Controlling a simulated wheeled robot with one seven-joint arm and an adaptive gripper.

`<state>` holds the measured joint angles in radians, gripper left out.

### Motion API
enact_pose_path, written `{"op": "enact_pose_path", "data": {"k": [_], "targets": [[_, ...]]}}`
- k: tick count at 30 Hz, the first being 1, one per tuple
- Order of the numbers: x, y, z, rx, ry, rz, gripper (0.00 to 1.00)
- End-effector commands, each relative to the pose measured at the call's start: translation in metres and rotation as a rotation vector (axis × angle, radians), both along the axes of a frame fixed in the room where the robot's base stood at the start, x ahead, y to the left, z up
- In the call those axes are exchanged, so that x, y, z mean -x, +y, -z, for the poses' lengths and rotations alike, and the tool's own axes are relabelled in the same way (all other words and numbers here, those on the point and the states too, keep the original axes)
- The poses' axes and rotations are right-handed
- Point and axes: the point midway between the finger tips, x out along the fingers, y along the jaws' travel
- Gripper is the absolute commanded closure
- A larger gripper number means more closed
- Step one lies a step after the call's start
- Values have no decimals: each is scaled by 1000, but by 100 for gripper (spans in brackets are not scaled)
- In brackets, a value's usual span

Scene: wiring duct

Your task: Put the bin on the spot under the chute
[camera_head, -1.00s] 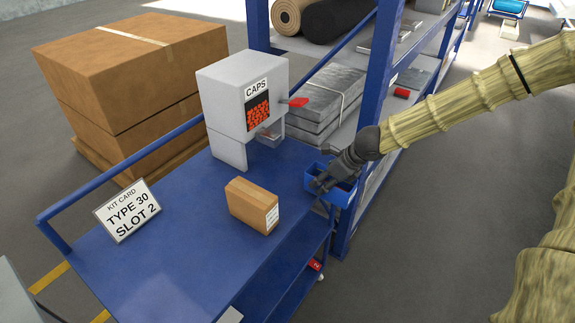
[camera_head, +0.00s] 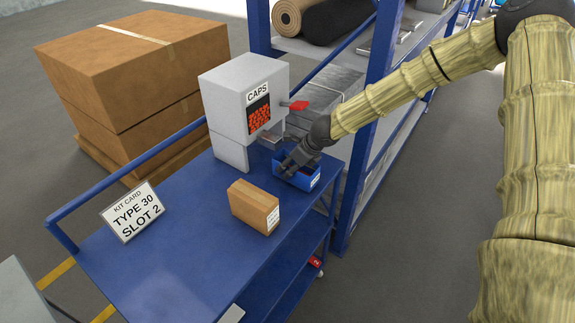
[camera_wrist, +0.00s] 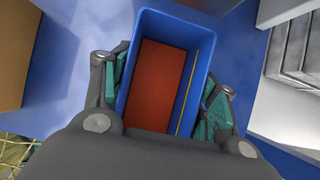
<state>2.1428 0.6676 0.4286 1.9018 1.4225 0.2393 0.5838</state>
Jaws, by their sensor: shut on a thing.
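The blue bin (camera_head: 299,178) is at the right part of the blue cart top, in front of the chute. My gripper (camera_head: 285,165) is shut on it from above. In the wrist view the bin (camera_wrist: 190,28) sits between the green-padded fingers of my gripper (camera_wrist: 165,92), and its floor looks red-brown with a thin yellow line along one side. The white CAPS dispenser (camera_head: 224,100) stands behind and left of the bin, with a red lever and a small chute (camera_head: 271,138) low on its side. The spot under the chute is hidden; I cannot tell whether the bin touches the cart.
A cardboard box (camera_head: 254,207) stands on the cart (camera_head: 160,260) in front of the bin. A kit card (camera_head: 132,212) reads TYPE 30 SLOT 2. A blue shelf post (camera_head: 366,150) rises close behind my gripper. The cart's front left is clear.

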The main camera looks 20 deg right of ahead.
Motion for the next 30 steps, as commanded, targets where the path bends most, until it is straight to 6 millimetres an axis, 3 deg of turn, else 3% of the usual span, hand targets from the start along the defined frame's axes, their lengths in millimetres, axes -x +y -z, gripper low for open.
{"op": "enact_pose_path", "data": {"k": [2, 6, 16, 17, 19, 20, 30], "targets": [[-10, 9, -3, 0, 1, -1, 90], [-9, 7, 11, -2, 1, 0, 90], [-10, 8, 14, -1, 0, -1, 90], [-10, 8, 14, -1, 0, -1, 36], [-10, 8, 14, -1, 0, -1, 23], [-10, 8, 14, -1, 0, -1, 19], [-9, 7, 14, -1, -1, 0, 19]]}}
